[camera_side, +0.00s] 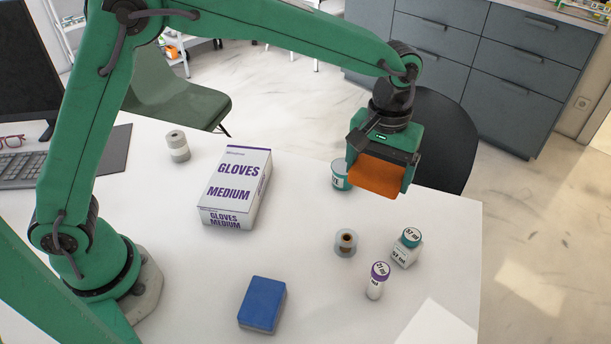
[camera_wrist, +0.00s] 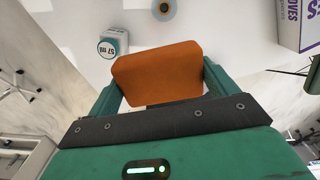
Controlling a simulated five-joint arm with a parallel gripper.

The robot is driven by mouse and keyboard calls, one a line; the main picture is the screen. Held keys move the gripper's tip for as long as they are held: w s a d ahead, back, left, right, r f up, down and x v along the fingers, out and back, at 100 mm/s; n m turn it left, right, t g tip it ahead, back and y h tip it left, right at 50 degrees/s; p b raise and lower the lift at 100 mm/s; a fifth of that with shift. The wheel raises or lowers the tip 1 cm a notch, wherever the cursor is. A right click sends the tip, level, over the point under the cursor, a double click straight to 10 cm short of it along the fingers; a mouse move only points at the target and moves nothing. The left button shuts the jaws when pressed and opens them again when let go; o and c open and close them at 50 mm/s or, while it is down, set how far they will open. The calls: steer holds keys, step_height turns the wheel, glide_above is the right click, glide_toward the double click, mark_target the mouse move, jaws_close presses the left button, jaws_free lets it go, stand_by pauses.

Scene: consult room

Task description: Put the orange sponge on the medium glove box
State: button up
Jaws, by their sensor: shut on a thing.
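My gripper (camera_side: 382,180) is shut on the orange sponge (camera_side: 374,178) and holds it above the right part of the white table. In the wrist view the sponge (camera_wrist: 157,72) sits between the two green fingers of my gripper (camera_wrist: 158,84). The medium glove box (camera_side: 236,188), white with purple lettering, lies on the table to the left of my gripper, with nothing on its top. A corner of the box (camera_wrist: 298,24) shows at the top right of the wrist view.
A teal-capped jar (camera_side: 340,175) stands partly hidden behind the sponge. A tape roll (camera_side: 346,242), a purple-capped vial (camera_side: 376,281) and a teal-capped bottle (camera_side: 406,248) stand in front. A blue sponge (camera_side: 262,304) lies near the front. Another roll (camera_side: 177,146) stands behind the box.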

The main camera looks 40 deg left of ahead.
steer(key=s+a+r+n, duration=0.2)
steer(key=s+a+n, duration=0.4)
steer(key=s+a, duration=1)
steer(key=shift+s+a, duration=0.2)
steer(key=shift+a, duration=0.95)
glide_above(237, 174)
step_height(237, 174, down, 7)
steer(key=shift+s+r, duration=0.1)
steer(key=shift+f, duration=2)
steer(key=shift+f, duration=0.15)
steer(key=o, duration=0.8)
